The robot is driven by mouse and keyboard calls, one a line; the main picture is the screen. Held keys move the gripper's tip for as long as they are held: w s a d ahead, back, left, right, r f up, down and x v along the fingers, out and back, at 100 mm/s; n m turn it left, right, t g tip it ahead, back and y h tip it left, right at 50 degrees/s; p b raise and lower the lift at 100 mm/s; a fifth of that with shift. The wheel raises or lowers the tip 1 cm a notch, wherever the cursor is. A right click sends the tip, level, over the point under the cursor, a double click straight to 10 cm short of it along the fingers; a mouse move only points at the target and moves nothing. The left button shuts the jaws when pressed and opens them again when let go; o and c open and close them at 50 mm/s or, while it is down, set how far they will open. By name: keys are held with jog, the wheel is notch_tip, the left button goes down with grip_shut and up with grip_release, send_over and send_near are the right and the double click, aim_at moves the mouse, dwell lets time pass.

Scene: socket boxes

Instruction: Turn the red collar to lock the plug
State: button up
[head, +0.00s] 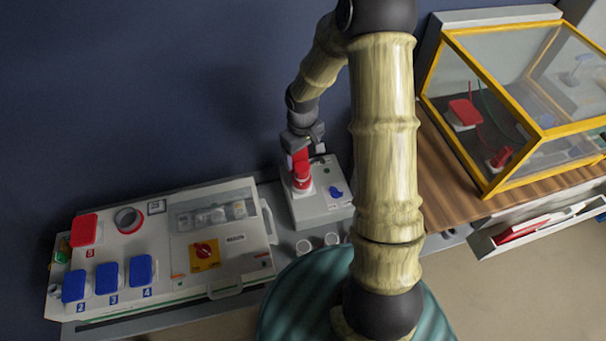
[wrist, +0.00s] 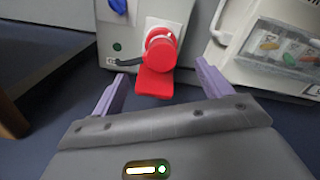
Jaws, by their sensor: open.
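The red plug with its red collar (wrist: 161,54) stands in a socket on the grey socket box (head: 318,208). In the wrist view it sits ahead of my gripper (wrist: 160,88), between the lines of the two purple fingers. A flat red tab (wrist: 154,84) hangs below it toward the gap. The fingers are apart, one on each side, and nothing is held between them. In the head view the red plug (head: 301,168) is just below my gripper (head: 299,147), which partly covers its top. I cannot tell whether the fingers touch it.
A blue knob (head: 336,192) is on the same box. A white panel (head: 150,215) with blue covers, a red cover (head: 84,229) and a red switch on yellow (head: 204,254) lies left. A yellow-framed clear case (head: 541,133) stands right.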

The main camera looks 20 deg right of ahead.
notch_tip(320, 180, down, 10)
jog(key=shift+a+f+b, duration=0.15)
jog(key=shift+f+b, duration=0.1)
jog(key=shift+b, duration=0.25)
jog(key=c, duration=1)
jog(key=shift+m, duration=0.4)
jog(key=m, duration=0.5)
jog(key=shift+r, duration=0.1)
jog(key=m+p, duration=0.1)
jog(key=m, duration=0.5)
